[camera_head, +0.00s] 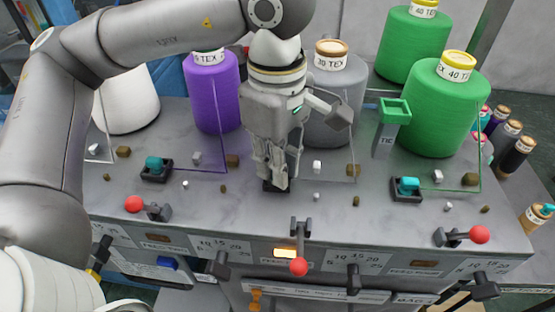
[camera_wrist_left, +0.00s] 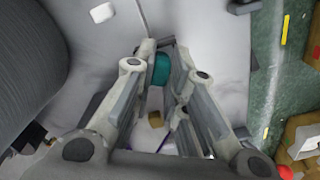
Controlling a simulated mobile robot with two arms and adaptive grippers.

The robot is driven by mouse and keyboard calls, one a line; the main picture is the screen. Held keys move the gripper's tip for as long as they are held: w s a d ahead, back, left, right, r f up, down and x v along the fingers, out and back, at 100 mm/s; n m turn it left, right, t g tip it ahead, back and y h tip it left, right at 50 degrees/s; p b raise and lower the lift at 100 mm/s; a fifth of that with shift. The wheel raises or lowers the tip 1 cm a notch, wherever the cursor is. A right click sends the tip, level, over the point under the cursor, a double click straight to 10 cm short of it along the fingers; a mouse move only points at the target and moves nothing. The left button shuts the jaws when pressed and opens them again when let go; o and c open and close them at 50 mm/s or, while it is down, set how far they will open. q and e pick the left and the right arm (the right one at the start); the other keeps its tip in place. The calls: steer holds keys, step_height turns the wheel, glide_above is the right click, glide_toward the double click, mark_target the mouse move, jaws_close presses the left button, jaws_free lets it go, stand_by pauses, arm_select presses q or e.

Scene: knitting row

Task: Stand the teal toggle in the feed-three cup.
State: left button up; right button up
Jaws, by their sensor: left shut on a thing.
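My left gripper (camera_head: 272,186) points down over the middle of the grey machine top. Its fingers are shut on the teal toggle (camera_wrist_left: 161,69), which shows between the fingertips in the left wrist view (camera_wrist_left: 160,80). A small dark cup (camera_head: 272,187) at the fingertips is mostly hidden in the head view. I cannot tell whether the toggle is seated in it or just above. Other teal toggles stand in dark cups at left (camera_head: 153,164) and right (camera_head: 408,184). My right gripper is not in view.
Purple (camera_head: 212,90), grey (camera_head: 338,115) and green (camera_head: 435,110) yarn cones stand behind. A green-topped holder (camera_head: 392,125) stands right of the gripper. Red-knobbed levers (camera_head: 298,266) line the front edge, below which an orange lamp (camera_head: 285,253) is lit. Small cubes lie scattered about.

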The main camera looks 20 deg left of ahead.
arm_select(q)
steer(key=o, duration=0.7)
steer(key=shift+o, duration=0.2)
step_height(320, 180, up, 12)
stand_by(0.6)
